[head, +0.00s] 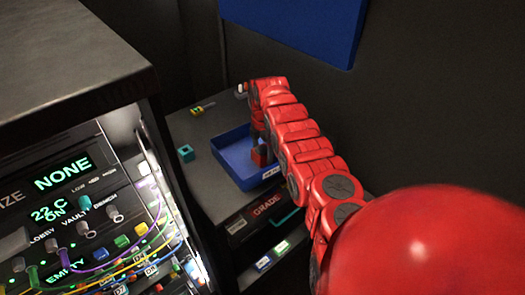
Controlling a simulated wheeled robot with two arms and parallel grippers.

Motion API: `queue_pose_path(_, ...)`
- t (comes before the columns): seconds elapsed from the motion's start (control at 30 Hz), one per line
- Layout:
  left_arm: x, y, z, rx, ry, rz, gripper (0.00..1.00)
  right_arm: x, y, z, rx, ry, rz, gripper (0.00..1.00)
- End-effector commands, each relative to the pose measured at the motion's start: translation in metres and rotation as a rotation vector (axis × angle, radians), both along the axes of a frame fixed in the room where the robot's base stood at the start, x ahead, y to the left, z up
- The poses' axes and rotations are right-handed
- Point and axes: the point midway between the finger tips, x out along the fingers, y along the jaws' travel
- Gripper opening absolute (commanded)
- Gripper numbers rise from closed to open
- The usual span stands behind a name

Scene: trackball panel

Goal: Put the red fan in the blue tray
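The blue tray (226,150) sits on the dark bench top in the middle of the view. My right arm reaches in from the lower right, and its wrist bends down over the tray. My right gripper (258,139) points down inside the tray area, small and partly hidden by my arm. A small red block-like piece (262,156) shows just below it, low in the tray; it may be the red fan, but its shape is too small to tell. I cannot see whether the fingers are around it. My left gripper is not in view.
A teal block (186,153) and a yellow-handled tool (202,107) lie on the bench left of the tray. A lit control panel (75,200) with cables stands at left. A blue board (300,25) hangs behind.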

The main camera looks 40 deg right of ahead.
Motion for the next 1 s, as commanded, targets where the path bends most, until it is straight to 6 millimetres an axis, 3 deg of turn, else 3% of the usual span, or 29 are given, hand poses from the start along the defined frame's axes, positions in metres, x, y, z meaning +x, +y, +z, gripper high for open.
queue_pose_path(0.3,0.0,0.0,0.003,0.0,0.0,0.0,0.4,0.0,0.0,0.003,0.0,0.0,0.0,1.0)
queue_pose_path(0.4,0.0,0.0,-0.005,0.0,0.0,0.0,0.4,0.0,-0.002,0.009,-0.001,-0.002,-0.002,1.0)
queue_pose_path(0.7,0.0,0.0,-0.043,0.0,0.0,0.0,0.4,0.001,-0.001,0.072,-0.004,-0.004,0.0,1.0)
queue_pose_path(1.0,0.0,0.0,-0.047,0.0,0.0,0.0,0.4,0.001,0.001,0.113,-0.001,-0.001,0.0,1.0)
